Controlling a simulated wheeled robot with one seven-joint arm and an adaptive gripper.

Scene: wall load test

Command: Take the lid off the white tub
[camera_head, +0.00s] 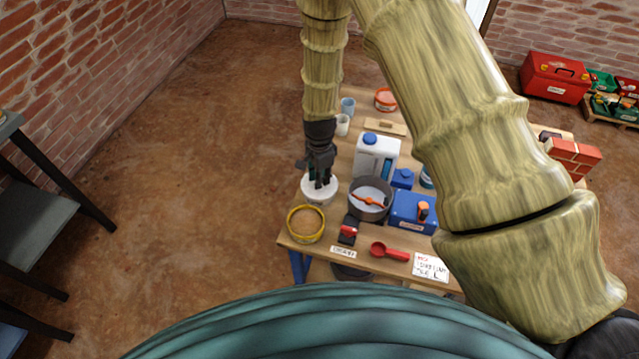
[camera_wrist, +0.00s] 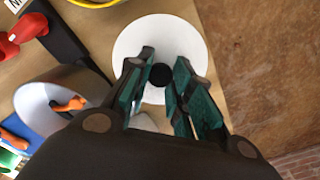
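The white tub (camera_head: 319,190) stands near the left edge of the wooden table. Its round white lid (camera_wrist: 198,48) shows in the wrist view, with a small dark knob (camera_wrist: 160,75) at its middle. My gripper (camera_head: 319,183) points down just over the lid. In the wrist view my gripper (camera_wrist: 158,88) has its two fingers apart, one on each side of the knob. I cannot tell whether the fingers touch the knob. The lid appears to sit on the tub, whose sides are mostly hidden below it in the wrist view.
Right of the tub stands a dark pot (camera_head: 369,200) with an orange-handled tool. A yellow-rimmed tub (camera_head: 306,223) is in front. A white jug (camera_head: 376,155) with a blue cap stands behind, and a blue box (camera_head: 413,212) further right. Open floor lies left of the table.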

